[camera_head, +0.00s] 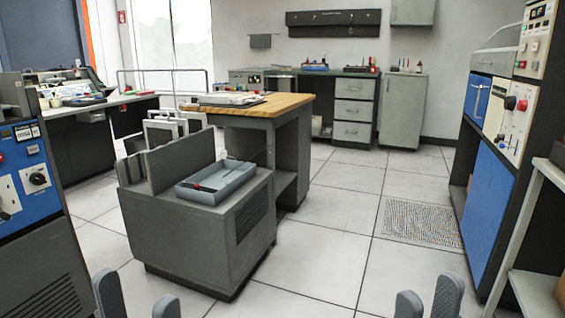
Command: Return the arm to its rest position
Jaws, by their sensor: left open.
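My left gripper (138,299) shows at the bottom left edge, with two grey fingertips well apart and nothing between them. My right gripper (428,301) shows at the bottom right edge. Its two fingertips stand closer together, with a narrow gap and nothing seen between them. Both grippers appear in front of the floor, clear of the furniture. The arms behind the fingers are out of view.
A grey cabinet (215,222) with a blue-grey tray (216,184) stands ahead, beside a wood-topped desk (285,102). Blue machines stand at left (30,180) and right (490,205). A shelf frame (525,220) is near right. Tiled floor (325,245) between is clear.

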